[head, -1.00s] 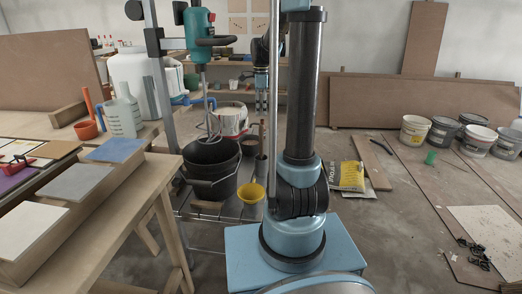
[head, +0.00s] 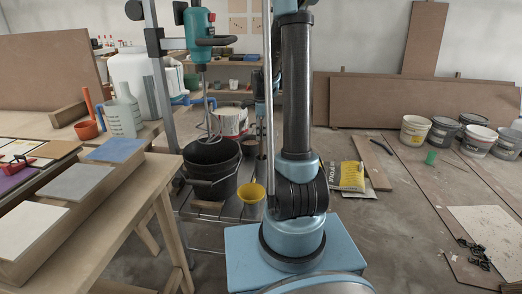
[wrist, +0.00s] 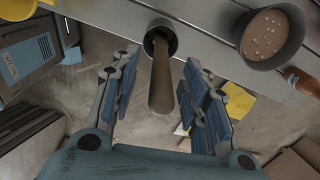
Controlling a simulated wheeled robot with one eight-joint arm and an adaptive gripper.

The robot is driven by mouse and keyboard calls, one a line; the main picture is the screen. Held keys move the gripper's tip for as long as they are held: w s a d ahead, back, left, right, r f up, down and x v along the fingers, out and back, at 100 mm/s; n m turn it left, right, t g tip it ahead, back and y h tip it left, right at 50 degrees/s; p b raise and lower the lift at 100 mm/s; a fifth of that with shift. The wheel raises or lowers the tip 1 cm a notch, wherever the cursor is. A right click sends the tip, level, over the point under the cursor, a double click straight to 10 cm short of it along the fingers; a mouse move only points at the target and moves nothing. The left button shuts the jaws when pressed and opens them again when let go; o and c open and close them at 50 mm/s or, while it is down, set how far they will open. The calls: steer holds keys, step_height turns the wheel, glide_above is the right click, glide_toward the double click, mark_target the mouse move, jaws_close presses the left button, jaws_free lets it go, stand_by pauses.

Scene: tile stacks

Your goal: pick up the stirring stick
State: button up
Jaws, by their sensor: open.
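The stirring stick (wrist: 161,85) is a brown wooden handle standing out of a narrow dark cup (wrist: 158,32) in the wrist view. My gripper (wrist: 160,92) is open, with its blue-padded fingers on either side of the stick and visible gaps between them and it. The stick's lower end is hidden inside the cup. In the head view the dark cup (head: 262,170) stands right of the black bucket, and my gripper is mostly hidden behind my arm.
A black bucket (head: 211,167) stands under the green mixer (head: 199,35). A yellow container (head: 251,203) is in front of the cup. In the wrist view a grey pot with brown contents (wrist: 273,36) is at upper right. A worktable with tiles (head: 120,225) stands at left.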

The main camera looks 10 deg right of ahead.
mark_target(261, 150)
steer(key=shift+w+f, duration=0.1)
steer(key=shift+f, duration=1.75)
jaws_close()
